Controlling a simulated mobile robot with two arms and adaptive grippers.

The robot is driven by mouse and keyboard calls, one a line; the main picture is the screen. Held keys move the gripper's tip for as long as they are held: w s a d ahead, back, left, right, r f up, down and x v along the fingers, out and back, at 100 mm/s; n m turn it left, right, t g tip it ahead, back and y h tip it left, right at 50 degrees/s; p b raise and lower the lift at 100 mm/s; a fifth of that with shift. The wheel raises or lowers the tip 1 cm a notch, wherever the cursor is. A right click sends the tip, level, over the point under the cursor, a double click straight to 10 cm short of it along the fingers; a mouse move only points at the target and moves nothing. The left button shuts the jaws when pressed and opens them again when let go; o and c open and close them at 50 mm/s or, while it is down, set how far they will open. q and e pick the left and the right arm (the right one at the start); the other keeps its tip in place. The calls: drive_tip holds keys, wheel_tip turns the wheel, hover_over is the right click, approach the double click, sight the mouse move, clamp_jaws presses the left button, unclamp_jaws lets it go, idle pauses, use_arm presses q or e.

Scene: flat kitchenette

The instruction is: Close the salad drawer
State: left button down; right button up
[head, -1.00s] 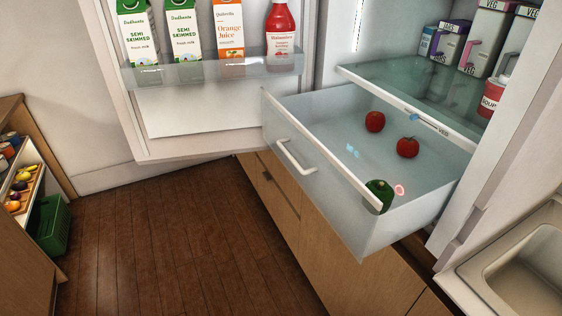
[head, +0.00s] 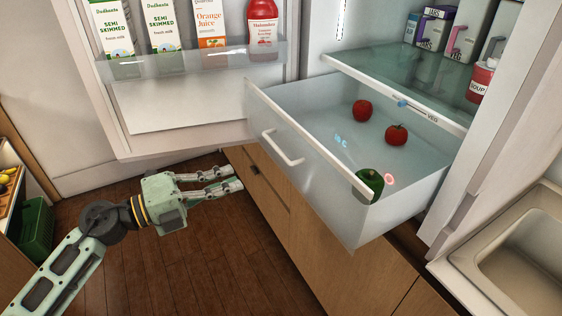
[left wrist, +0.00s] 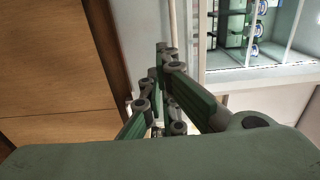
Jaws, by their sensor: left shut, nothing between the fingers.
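The salad drawer (head: 300,178) is a clear bin with a white front rim and a white handle (head: 283,147). It is pulled well out below the glass fridge shelf. Two red tomatoes or peppers (head: 361,110) and a green pepper (head: 370,184) lie in it. My left gripper (head: 238,178) is to the left of the drawer front in the head view, apart from the handle, its fingers pointing right. It is shut and empty. In the left wrist view its fingers (left wrist: 162,85) show, but I cannot make out the drawer there. My right gripper is not in view.
The open fridge door (head: 190,90) stands left of the drawer, with cartons and a red bottle on its shelf. Wooden cabinet fronts (head: 262,195) are below. A sink (head: 520,250) is at right.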

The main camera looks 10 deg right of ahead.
sight(293, 158)
use_arm(q)
drive_tip(key=p+x, duration=0.4)
drive_tip(key=x, duration=0.8)
drive_tip(key=shift+w+d+r, duration=0.1)
drive_tip(key=shift+w, duration=0.05)
drive_tip(key=shift+w+d, duration=0.15)
drive_tip(key=shift+d, duration=0.3)
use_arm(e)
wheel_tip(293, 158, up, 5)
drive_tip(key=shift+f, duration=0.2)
